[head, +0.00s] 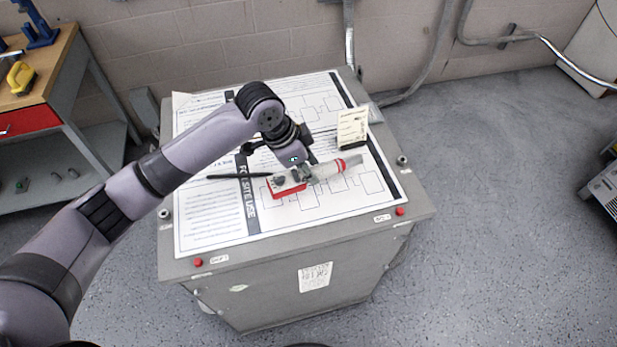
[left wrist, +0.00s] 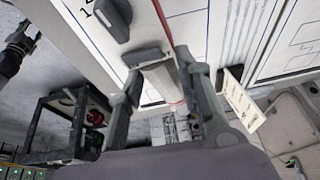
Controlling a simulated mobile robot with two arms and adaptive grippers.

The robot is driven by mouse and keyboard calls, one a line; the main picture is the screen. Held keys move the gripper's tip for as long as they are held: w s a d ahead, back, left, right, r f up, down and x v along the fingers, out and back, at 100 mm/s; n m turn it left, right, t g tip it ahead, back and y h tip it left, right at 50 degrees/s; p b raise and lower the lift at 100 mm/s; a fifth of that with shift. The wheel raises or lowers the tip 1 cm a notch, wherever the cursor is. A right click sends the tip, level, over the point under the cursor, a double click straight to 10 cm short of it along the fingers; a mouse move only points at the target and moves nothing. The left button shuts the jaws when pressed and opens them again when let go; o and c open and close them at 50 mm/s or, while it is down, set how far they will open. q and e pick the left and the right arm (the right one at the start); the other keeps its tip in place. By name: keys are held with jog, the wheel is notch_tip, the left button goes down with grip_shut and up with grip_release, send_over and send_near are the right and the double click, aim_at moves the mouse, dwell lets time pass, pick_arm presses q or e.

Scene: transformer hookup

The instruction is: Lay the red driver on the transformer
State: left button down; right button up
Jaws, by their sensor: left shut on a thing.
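The transformer (head: 215,262) is a grey cabinet with diagram sheets on its flat top. My left gripper (head: 305,172) is low over the middle of that top. A pale cylinder with red bands (head: 345,166) sticks out right of the fingers, and a thin black rod (head: 235,176) lies to the left. Whether these join the red part is unclear. In the left wrist view the fingers (left wrist: 160,95) flank a pale piece. Contact with the top cannot be told.
An upright white card (head: 353,125) in a dark base stands just beyond the gripper, and the left wrist view shows it too (left wrist: 243,100). Red knobs sit at the near corners. A workbench (head: 60,90) stands at left.

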aim_at(303, 177)
pick_arm(q)
jog(key=shift+f, duration=0.6)
notch_tip(303, 177, down, 3)
jog(key=shift+r+p, duration=0.1)
jog(key=shift+p, duration=0.8)
jog(key=shift+s+f, duration=0.15)
jog(key=shift+f, duration=0.35)
jog(key=c, duration=1.4)
grip_release()
jog(key=shift+f, duration=0.2)
jog(key=shift+c, duration=0.2)
jog(key=shift+o, duration=1.4)
jog(key=shift+r, duration=0.15)
